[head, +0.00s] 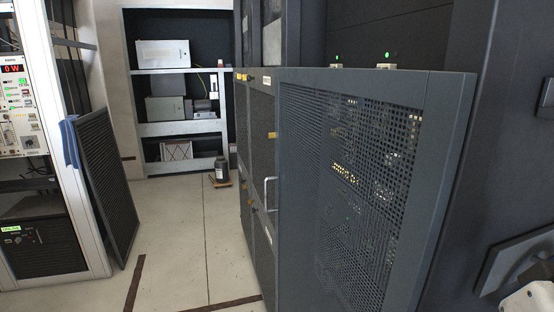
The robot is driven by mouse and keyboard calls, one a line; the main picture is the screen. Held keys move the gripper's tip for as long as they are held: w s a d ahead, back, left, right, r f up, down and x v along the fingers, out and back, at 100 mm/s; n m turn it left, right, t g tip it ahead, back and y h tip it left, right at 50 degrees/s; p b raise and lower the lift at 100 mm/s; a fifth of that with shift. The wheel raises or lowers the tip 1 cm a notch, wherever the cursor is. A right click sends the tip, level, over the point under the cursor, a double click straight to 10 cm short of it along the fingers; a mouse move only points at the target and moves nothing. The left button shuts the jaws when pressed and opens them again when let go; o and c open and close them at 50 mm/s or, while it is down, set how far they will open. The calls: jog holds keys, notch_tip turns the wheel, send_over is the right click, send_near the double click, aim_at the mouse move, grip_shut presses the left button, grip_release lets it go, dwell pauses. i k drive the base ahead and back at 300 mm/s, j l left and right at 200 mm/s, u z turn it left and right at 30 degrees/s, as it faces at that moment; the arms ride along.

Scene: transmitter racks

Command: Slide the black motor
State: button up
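A small dark cylinder with a narrower top (221,168), which looks like the black motor, stands upright on the floor in front of the back shelves. It rests on or just beside a small brown board (221,182); the contact is too small to make out. It is far from me, left of the dark cabinet row.
An open perforated cabinet door (370,180) fills the right foreground. A dark mesh panel (105,180) leans against the left rack (80,150). Shelves (180,129) with grey boxes stand at the back. The pale floor (180,240) between is clear, with dark strips.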

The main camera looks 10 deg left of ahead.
aim_at(223, 178)
jog(key=u, duration=2.1)
jog(key=i+z, duration=0.2)
jog(key=i, duration=0.2)
jog(key=i+j+z, duration=0.2)
jog(key=i, duration=0.2)
jog(key=i+j+z, duration=0.25)
jog(key=i, duration=0.15)
jog(key=i+l+z, duration=0.1)
jog(key=i+z, duration=0.35)
jog(key=i, duration=1.35)
jog(key=i+u, duration=0.3)
jog(key=i, duration=1.65)
jog(key=i+l+z, duration=0.1)
jog(key=i+z, duration=0.35)
jog(key=i, duration=0.5)
jog(key=i+j+z, duration=0.2)
jog(key=i+z, duration=0.25)
jog(key=i, duration=0.45)
jog(key=i+u, duration=0.15)
jog(key=i, duration=0.75)
jog(key=i+u, duration=0.15)
jog(key=i, duration=0.75)
jog(key=i+z, duration=0.3)
jog(key=z, duration=0.15)
